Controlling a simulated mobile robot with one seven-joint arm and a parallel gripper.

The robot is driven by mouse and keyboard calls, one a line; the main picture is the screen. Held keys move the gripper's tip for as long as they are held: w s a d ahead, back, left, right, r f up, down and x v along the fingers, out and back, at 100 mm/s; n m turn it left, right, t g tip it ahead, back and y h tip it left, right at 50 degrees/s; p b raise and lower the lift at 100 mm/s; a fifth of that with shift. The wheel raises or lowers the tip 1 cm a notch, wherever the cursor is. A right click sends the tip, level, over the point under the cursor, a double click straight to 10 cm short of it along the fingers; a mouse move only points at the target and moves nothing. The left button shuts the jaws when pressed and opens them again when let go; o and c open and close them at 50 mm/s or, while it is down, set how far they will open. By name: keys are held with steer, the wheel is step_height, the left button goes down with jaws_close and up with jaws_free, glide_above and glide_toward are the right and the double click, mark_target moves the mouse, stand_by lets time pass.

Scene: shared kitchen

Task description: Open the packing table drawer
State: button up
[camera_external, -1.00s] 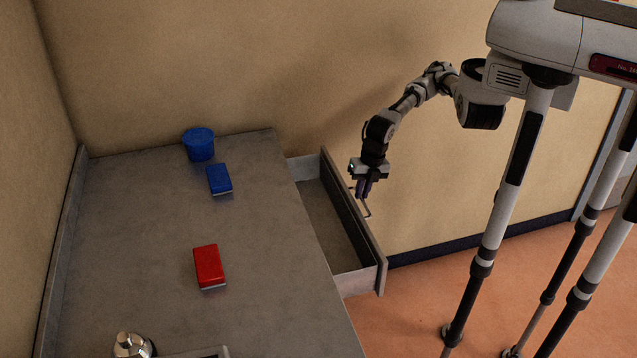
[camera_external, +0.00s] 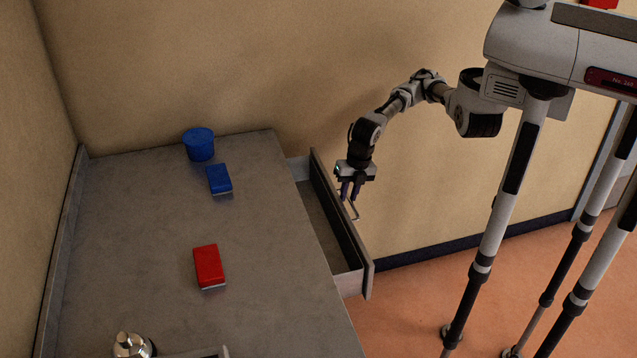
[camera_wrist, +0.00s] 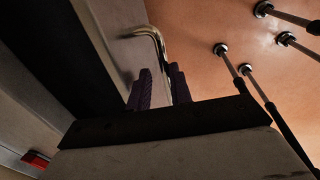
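The packing table drawer (camera_external: 330,232) is partly out from the right side of the grey table (camera_external: 140,230). Its dark grey front and metal handle (camera_external: 354,210) face right, and I can see into its empty-looking inside. My gripper (camera_external: 350,195) points down at the drawer front by the handle. Its two dark fingers are spread apart with nothing held. In the wrist view the fingers (camera_wrist: 160,90) show a gap, and the bent handle (camera_wrist: 150,38) lies just beyond them. I cannot tell whether a finger touches the handle or drawer front.
On the table are a blue cup (camera_external: 199,145), a blue box (camera_external: 219,179), a red box (camera_external: 209,266) and a shiny metal object (camera_external: 130,345) at the near edge. A beige wall (camera_external: 250,70) stands behind. Orange floor (camera_external: 410,310) is clear beside the drawer.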

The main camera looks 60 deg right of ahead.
steer(key=w+a, duration=0.9)
step_height(320, 180, up, 14)
steer(key=s+d+b, duration=0.2)
steer(key=s+a+r+y+b, duration=0.1)
steer(key=a+y, duration=0.3)
steer(key=a, duration=0.5)
steer(key=s+a+r+t+y+b, duration=0.1)
steer(key=s+a+r+y, duration=0.2)
steer(key=a, duration=0.6)
steer(key=shift+s+a+r+n+y+b, duration=0.3)
steer(key=shift+s+r+n+y+b, duration=0.1)
steer(key=shift+r+y, duration=0.3)
